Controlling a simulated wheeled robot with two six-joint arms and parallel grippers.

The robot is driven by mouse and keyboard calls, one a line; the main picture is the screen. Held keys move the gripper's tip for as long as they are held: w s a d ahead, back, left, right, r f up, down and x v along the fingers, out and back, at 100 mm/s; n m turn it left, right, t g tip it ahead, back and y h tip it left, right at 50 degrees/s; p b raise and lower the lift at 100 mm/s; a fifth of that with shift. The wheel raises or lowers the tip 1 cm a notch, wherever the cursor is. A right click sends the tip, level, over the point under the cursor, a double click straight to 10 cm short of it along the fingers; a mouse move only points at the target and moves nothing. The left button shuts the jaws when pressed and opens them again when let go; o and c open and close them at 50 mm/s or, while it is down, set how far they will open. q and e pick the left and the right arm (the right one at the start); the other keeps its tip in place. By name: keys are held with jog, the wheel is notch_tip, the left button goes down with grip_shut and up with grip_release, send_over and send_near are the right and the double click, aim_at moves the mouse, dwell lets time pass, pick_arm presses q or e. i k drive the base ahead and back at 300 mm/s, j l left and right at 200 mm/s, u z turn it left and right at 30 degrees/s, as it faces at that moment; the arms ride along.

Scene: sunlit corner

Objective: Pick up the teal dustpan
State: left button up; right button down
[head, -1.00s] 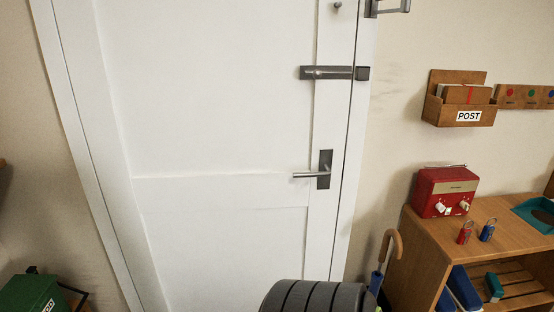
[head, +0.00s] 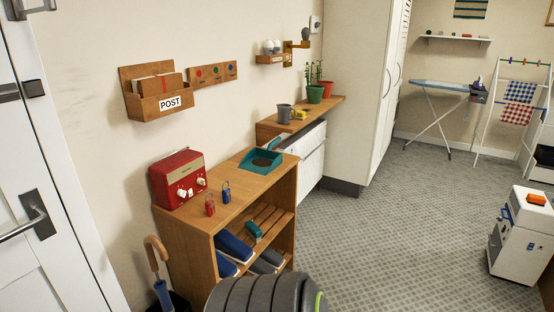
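The teal dustpan (head: 279,165) lies on top of the wooden shelf unit (head: 225,208), toward its far right end. It holds something dark brown, and its handle points toward the back. Nothing is touching it from my side. Neither of my grippers shows in the head view, so I cannot see their state.
A red radio (head: 177,179), a red padlock (head: 210,206) and a blue padlock (head: 226,193) share the shelf top. Shoes (head: 234,246) and a small teal item (head: 253,231) sit below. An umbrella (head: 160,275) stands left. The grey floor (head: 390,215) is open to the right.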

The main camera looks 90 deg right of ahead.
aim_at(259, 160)
jog(key=z, duration=2.7)
jog(key=i+z, duration=0.35)
jog(key=i, duration=0.2)
jog(key=i+j+z, duration=0.1)
jog(key=i+z, duration=0.25)
jog(key=i, duration=0.2)
